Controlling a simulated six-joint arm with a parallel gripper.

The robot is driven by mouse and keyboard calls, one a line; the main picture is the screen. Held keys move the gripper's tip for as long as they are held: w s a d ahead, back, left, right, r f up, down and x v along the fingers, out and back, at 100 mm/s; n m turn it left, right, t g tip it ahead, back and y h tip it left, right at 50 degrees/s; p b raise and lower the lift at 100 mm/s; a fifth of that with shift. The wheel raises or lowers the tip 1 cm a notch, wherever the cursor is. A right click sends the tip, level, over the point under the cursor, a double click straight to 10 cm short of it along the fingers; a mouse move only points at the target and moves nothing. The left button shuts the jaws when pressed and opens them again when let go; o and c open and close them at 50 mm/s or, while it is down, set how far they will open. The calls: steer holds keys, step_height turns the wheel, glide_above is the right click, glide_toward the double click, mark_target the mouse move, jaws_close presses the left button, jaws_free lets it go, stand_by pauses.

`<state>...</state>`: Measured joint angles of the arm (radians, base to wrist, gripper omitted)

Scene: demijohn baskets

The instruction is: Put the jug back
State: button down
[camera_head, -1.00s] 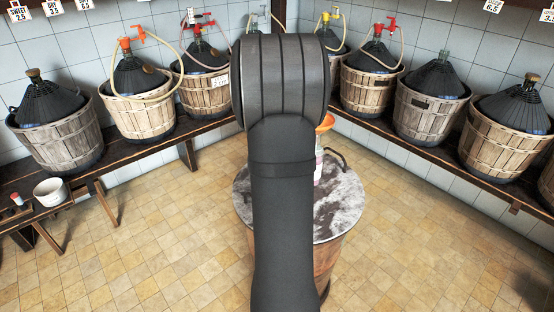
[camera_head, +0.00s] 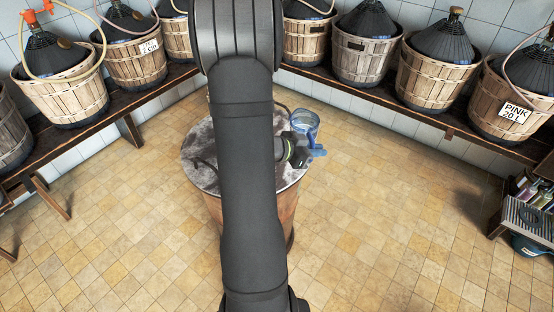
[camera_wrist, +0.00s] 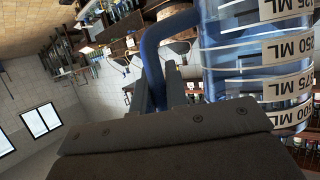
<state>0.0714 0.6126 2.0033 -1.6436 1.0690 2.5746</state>
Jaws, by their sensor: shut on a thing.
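The jug (camera_head: 305,124) is clear blue plastic and shows at the right edge of the round barrel top (camera_head: 203,135) in the head view. In the wrist view the jug (camera_wrist: 240,62) fills the upper right, with millilitre labels on its side and a blue handle (camera_wrist: 153,52). My gripper (camera_head: 303,153) is shut on the handle, its fingers (camera_wrist: 163,92) either side of it in the wrist view. I cannot tell whether the jug touches the barrel top. My arm hides the middle of the barrel top.
Demijohns in wooden baskets (camera_head: 432,75) stand on dark wall benches (camera_head: 400,108) left and right. At the far right a small slatted stand (camera_head: 528,218) holds bottles, with a blue tub (camera_head: 530,247) below. The tiled floor (camera_head: 400,220) around the barrel is clear.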

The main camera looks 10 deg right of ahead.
steer(key=shift+m+g, duration=0.3)
steer(key=shift+w+a+f, duration=1.2)
steer(key=shift+a+f, duration=0.05)
steer(key=shift+f, duration=0.6)
steer(key=shift+w+a+f, duration=1.2)
steer(key=shift+a+f, duration=0.1)
steer(key=shift+f, duration=0.6)
steer(key=shift+w+a+f, duration=1.2)
steer(key=shift+a+f, duration=0.05)
steer(key=shift+f, duration=0.6)
steer(key=shift+f, duration=0.2)
steer(key=c, duration=1.4)
jaws_free()
steer(key=shift+c, duration=0.2)
steer(key=shift+r, duration=0.1)
